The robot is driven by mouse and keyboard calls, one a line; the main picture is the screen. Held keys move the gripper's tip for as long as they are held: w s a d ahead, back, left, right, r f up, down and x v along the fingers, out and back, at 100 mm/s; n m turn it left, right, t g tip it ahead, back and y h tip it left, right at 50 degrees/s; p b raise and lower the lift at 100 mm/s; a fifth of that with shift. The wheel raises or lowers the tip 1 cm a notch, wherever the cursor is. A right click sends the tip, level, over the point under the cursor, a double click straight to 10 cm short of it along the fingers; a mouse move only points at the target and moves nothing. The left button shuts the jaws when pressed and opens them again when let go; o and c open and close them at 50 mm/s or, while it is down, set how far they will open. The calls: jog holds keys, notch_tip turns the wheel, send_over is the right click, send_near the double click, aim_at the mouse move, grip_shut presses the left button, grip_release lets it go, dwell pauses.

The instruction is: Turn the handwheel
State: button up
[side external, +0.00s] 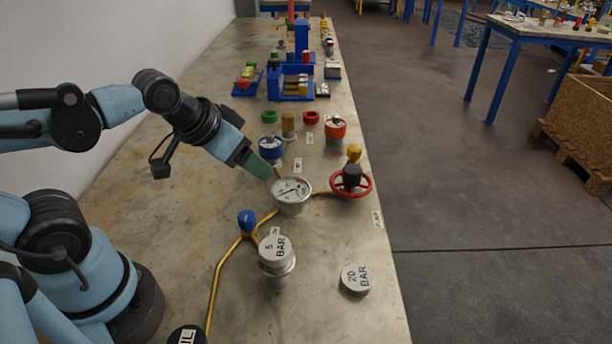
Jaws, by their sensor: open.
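The red handwheel (366,190) sits on the right part of the bench, with a dark hub in its middle and a yellow knob behind it. My gripper (272,174) reaches in from the left, angled down to the right. Its tip is just behind and left of the round pressure gauge (291,190), and clearly apart from the handwheel. The gap between the fingers is hard to see from this side. I see nothing held in it.
A blue-handled valve (247,220) and a "5 BAR" cylinder (276,250) stand in front of the gauge. A "20 BAR" cylinder (356,279) stands front right. Yellow pipe (217,278) runs along the bench.

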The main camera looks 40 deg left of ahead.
dwell(0.4)
jog(key=w+d+r+m+g, duration=0.1)
jog(key=w+r+g, duration=0.1)
jog(key=w+r, duration=0.35)
jog(key=m+g, duration=0.4)
jog(key=g, duration=0.1)
send_over(353, 168)
notch_tip(353, 168, down, 3)
notch_tip(353, 168, down, 12)
jog(key=shift+r, duration=0.25)
jog(key=shift+c, duration=0.3)
